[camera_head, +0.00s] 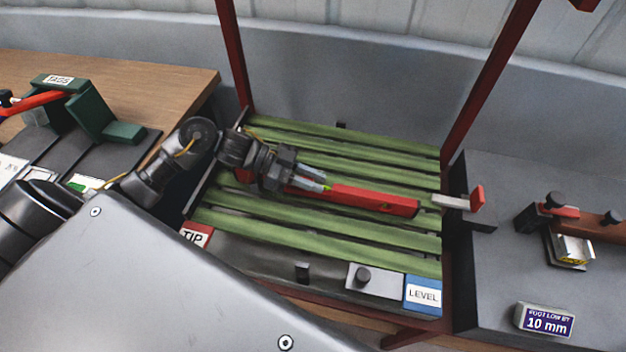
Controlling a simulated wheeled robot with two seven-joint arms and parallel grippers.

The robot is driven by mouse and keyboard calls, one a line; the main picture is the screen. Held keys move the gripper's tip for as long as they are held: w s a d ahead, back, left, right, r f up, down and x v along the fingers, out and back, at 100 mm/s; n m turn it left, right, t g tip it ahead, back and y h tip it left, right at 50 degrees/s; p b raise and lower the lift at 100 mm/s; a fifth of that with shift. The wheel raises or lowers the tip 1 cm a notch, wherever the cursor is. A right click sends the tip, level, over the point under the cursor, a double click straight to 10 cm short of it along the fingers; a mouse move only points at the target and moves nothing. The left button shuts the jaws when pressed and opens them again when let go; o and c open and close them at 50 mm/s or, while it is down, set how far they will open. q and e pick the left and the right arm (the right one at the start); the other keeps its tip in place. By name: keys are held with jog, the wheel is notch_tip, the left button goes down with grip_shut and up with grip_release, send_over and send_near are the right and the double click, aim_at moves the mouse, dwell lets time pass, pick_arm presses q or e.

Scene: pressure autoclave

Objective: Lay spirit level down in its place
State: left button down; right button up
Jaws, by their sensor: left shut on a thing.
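The spirit level (372,199) is a long red bar lying across the green slatted platform (330,235), slightly tilted down to the right in the picture. My left gripper (318,183) reaches in from the left and is shut on the red level near its left part. The gripper and wrist hide some of the level there. Whether the level touches the slats under it is hard to tell. A blue-edged "LEVEL" label (422,294) is at the platform's front right corner. A red "TIP" label (196,235) is at its front left. My right gripper is not in view.
Dark red posts (487,85) rise at the platform's back corners. A grey block (550,190) on the right carries a red-tipped stop (476,199), clamp parts and a "10 mm" block (545,321). A wooden bench (150,85) with a green "TAGS" holder (92,108) stands left.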

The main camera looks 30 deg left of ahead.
pick_arm(q)
jog(key=shift+f, duration=0.3)
jog(key=shift+f, duration=0.1)
jog(key=c, duration=1.4)
grip_release()
jog(key=shift+o, duration=0.7)
jog(key=shift+a, duration=0.2)
jog(key=b+v, duration=0.1)
jog(key=v, duration=0.9)
jog(key=shift+s+a+b, duration=0.1)
jog(key=shift+a+b, duration=0.1)
jog(key=shift+b, duration=0.1)
jog(key=shift+s+a+r, duration=0.15)
jog(key=shift+a+r, duration=0.25)
jog(key=shift+a, duration=0.15)
